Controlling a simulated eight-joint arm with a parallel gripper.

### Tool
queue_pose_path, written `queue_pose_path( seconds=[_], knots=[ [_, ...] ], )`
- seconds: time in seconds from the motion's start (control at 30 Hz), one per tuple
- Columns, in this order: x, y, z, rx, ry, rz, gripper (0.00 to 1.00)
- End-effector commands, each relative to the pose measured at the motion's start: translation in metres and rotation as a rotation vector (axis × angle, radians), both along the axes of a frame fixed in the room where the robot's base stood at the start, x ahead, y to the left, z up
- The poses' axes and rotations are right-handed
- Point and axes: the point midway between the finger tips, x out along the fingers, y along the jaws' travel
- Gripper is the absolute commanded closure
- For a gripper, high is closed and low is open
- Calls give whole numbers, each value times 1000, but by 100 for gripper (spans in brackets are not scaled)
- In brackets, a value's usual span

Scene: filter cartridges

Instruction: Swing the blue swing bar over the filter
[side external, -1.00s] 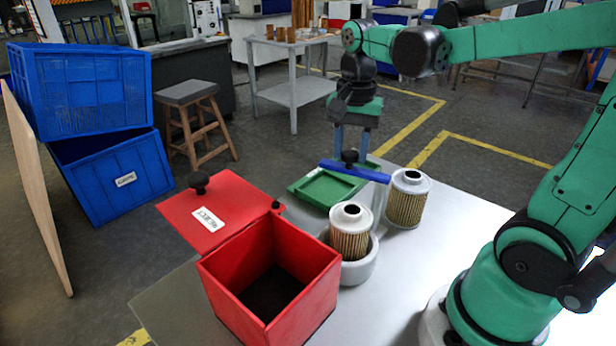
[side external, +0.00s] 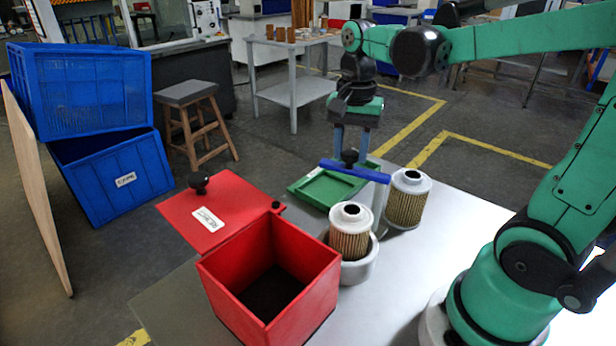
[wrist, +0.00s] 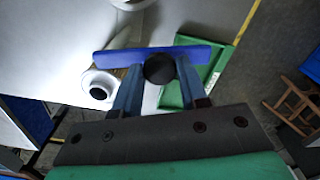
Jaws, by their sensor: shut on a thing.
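The blue swing bar (side external: 366,174) sits on a grey post behind the white holder (side external: 364,266). It also shows in the wrist view (wrist: 200,53). Its black knob (wrist: 159,69) is between my fingertips. My gripper (side external: 350,156) points down from above and is shut on this knob. One filter (side external: 349,239), with a white cap and a tan pleated body, stands upright in the holder.
A second filter (side external: 407,205) stands on the table right of the post.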

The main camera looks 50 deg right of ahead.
Motion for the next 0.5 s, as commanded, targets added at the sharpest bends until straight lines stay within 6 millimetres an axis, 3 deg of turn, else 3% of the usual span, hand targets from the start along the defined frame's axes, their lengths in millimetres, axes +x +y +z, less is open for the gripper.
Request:
queue_pose_path(
  seconds=[0.5],
  knots=[
    [-1, 5, 0, -1, 0, 95, 100]
  ],
)
